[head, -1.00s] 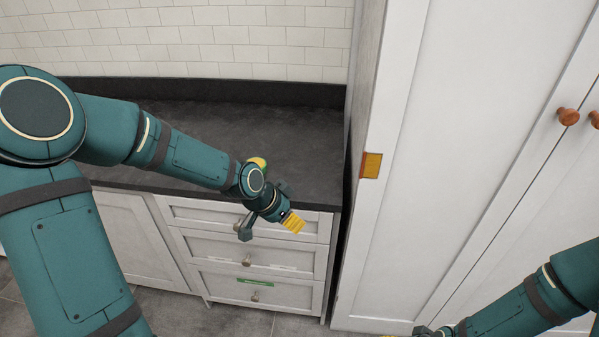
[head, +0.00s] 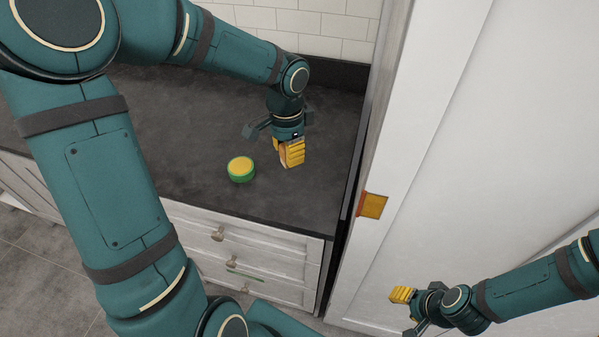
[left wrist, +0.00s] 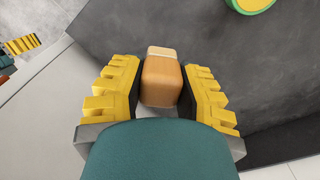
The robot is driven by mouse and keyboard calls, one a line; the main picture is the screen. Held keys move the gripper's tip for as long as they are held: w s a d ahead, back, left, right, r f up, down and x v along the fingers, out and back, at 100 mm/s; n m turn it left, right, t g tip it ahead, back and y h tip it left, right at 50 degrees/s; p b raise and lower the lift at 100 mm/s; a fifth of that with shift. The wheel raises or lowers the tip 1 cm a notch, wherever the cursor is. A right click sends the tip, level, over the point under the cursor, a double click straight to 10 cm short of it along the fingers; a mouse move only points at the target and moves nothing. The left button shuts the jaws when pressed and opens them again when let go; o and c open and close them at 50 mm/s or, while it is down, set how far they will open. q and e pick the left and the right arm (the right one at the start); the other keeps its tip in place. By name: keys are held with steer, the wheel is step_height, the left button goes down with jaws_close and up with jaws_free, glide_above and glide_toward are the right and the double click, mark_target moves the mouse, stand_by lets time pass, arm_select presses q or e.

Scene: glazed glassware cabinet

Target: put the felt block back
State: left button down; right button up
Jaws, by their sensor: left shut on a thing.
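The felt block (left wrist: 162,80), orange-tan with a paler strip along its far end, sits between the yellow fingers of my left gripper in the left wrist view. My left gripper (head: 290,153) is shut on it and points down over the right part of the dark countertop. Whether the block touches the counter cannot be told. My right gripper (head: 403,295) is at the lower right, in front of the tall white cabinet; its fingers show side-on, and their opening cannot be made out.
A round green and yellow item (head: 241,169) stands on the countertop (head: 160,125), left of my left gripper. White drawers (head: 225,245) lie below the counter. A tall white cabinet (head: 470,170) bounds the right, with an orange patch (head: 372,205) on its edge. The counter's left is clear.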

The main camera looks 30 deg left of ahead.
arm_select(q)
steer(key=f, duration=0.3)
steer(key=f+b, duration=0.1)
steer(key=f, duration=0.1)
steer(key=shift+s+f, duration=0.2)
steer(key=shift+s, duration=0.05)
steer(key=shift+w+f+b, duration=0.15)
steer(key=shift+f+b, duration=0.45)
steer(key=shift+f, duration=1.7)
steer(key=shift+r, duration=0.1)
steer(key=c, duration=0.7)
jaws_free()
steer(key=shift+c, duration=0.2)
